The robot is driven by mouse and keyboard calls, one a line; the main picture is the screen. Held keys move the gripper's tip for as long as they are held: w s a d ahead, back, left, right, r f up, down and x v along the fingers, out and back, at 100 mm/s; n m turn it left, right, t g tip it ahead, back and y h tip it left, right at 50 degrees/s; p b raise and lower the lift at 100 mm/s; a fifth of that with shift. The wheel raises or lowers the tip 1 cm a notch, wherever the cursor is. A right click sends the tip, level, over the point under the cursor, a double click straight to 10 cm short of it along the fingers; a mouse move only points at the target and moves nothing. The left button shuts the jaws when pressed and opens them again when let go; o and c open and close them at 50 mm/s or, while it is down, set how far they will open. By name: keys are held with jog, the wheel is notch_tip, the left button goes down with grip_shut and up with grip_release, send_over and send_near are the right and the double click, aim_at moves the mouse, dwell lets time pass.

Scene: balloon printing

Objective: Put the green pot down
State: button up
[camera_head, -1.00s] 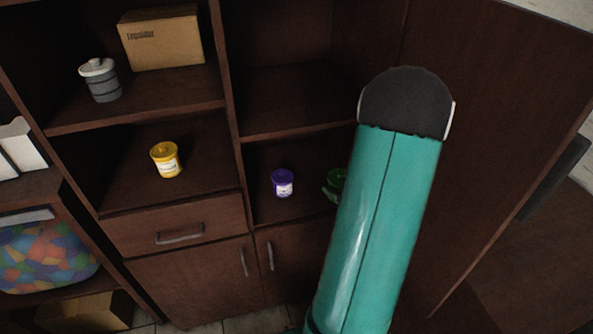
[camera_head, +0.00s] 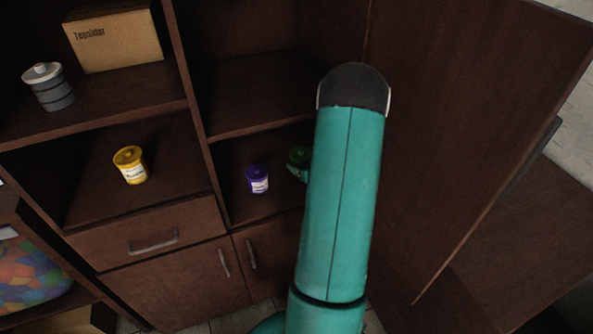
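The green pot (camera_head: 298,154) shows in the lower right compartment of the cabinet, just right of the purple pot (camera_head: 258,179). Its right side is hidden behind my teal arm. A small teal part of my gripper (camera_head: 297,173) shows at the pot's lower front, left of the arm. The fingers are mostly hidden, so I cannot tell whether they are closed on the pot. I also cannot tell whether the pot touches the shelf (camera_head: 245,208).
A yellow pot (camera_head: 130,165) stands in the compartment to the left, past a divider (camera_head: 190,90). A grey canister (camera_head: 48,87) and a cardboard box (camera_head: 115,40) stand on the shelf above it. An open door panel (camera_head: 460,150) is close on the right.

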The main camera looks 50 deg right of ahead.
jog(key=w+f, duration=0.1)
jog(key=w+d+f, duration=0.1)
jog(key=f, duration=0.1)
jog(key=w+f, duration=0.1)
jog(key=shift+d+f, duration=0.15)
jog(key=shift+d, duration=0.15)
jog(key=shift+w+d+f, duration=0.1)
jog(key=shift+w+f, duration=0.05)
jog(key=shift+f, duration=0.7)
jog(key=shift+w+f, duration=0.1)
jog(key=shift+f, duration=0.75)
jog(key=o, duration=1.1)
jog(key=shift+f, duration=0.15)
jog(key=shift+s+r, duration=0.15)
jog(key=shift+r, duration=0.1)
jog(key=v, duration=1.1)
jog(key=shift+s+r, duration=0.15)
jog(key=shift+s, duration=0.15)
